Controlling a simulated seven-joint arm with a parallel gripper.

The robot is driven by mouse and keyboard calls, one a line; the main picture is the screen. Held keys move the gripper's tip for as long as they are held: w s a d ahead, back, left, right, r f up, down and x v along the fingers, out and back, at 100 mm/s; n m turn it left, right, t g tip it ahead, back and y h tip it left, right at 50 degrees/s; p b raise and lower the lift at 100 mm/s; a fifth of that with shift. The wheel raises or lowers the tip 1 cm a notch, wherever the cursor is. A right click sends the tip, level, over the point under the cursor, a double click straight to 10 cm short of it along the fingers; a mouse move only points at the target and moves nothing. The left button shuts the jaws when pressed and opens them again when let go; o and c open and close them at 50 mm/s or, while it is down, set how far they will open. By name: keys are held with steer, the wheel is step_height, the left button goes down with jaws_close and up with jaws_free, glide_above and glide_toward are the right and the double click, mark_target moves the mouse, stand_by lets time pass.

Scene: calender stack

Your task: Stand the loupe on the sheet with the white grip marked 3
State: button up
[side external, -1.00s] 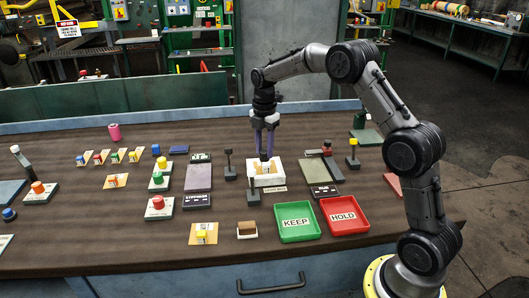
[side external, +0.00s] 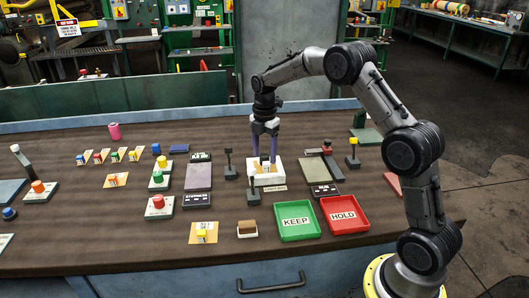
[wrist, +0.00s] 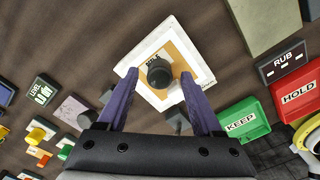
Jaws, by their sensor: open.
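My gripper (side external: 265,160) points down over a white block (side external: 280,180) right of the table's middle, its purple fingers apart. Several tan sheets with coloured grips lie at left, one with a yellow grip (side external: 203,237) at the front. I cannot make out a white grip or a 3.
The green KEEP tray (side external: 296,236) and red HOLD tray (side external: 344,227) lie in front of the block. Dark upright posts stand on both sides of it, one at its left (side external: 229,163). A brown-topped block (side external: 247,229) is near the front. Bare table shows at front left.

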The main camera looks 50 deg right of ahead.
mark_target(264, 155)
step_height(264, 155, up, 12)
steer(key=s+a+r+m+t, duration=0.1)
steer(key=s+a+r+m, duration=0.2)
steer(key=s+a+r, duration=0.25)
steer(key=s+a+r+m+t, duration=0.2)
steer(key=s+a+r+m, duration=0.15)
steer(key=s+m, duration=0.45)
steer(key=s+a+f+m+t, duration=0.1)
steer(key=s+a+f+m, duration=0.2)
steer(key=s, duration=0.6)
steer(key=s+a+f+m+t, duration=0.1)
steer(key=s+a+f+m, duration=0.2)
steer(key=s, duration=0.7)
steer(key=shift+f+m+t, duration=0.3)
steer(key=shift+f+m, duration=0.05)
steer(key=shift+m, duration=0.15)
